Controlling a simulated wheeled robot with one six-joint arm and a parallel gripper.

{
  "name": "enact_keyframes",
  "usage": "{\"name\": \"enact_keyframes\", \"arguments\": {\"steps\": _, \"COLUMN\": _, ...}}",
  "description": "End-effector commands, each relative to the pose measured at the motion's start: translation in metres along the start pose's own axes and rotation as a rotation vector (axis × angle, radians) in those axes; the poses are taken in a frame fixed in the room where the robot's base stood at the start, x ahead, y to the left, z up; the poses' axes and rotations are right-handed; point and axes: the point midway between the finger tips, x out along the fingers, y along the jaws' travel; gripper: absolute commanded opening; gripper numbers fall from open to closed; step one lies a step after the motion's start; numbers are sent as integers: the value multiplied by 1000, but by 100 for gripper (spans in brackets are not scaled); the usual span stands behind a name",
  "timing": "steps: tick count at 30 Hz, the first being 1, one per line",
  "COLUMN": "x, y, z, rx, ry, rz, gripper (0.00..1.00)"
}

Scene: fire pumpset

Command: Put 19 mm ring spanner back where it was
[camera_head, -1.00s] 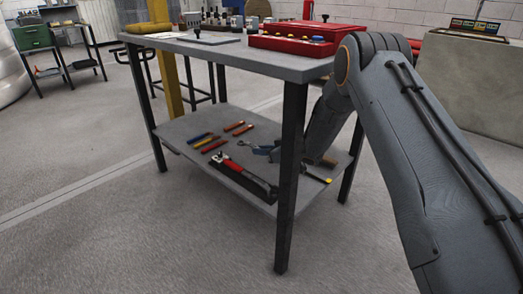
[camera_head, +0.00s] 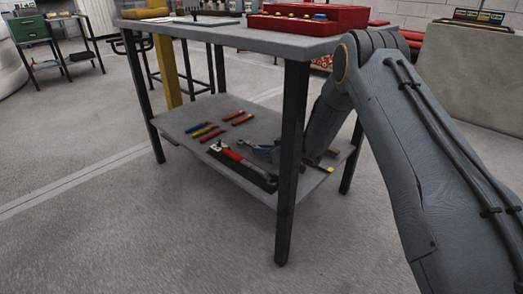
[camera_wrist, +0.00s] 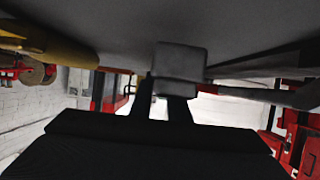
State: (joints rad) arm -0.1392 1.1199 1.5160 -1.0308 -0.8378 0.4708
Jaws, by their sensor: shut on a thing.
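My gripper (camera_wrist: 165,108) shows in the wrist view as two dark fingers reaching up from a wide black body. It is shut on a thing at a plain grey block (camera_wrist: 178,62). I take the held thing to be the 19 mm ring spanner, but its ring ends cannot be made out. In the head view my forearm reaches behind the near table leg to the lower shelf (camera_head: 225,108), and the leg and arm hide the jaws. A blue-grey tool (camera_head: 254,146) shows on the shelf beside my arm, too small to identify.
A red-and-black wrench (camera_head: 240,165) lies near the shelf's front edge. Several red, blue and yellow hand tools (camera_head: 208,131) lie to its left. The dark table leg (camera_head: 290,160) stands close to my arm. A red case (camera_head: 305,20) sits on the tabletop (camera_head: 230,40).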

Motion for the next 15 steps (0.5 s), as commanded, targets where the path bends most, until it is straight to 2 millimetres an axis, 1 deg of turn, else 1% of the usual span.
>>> {"name": "enact_keyframes", "arguments": {"steps": 15, "x": 4, "y": 0, "z": 8, "rx": 0, "ry": 1, "rz": 0, "gripper": 0}}
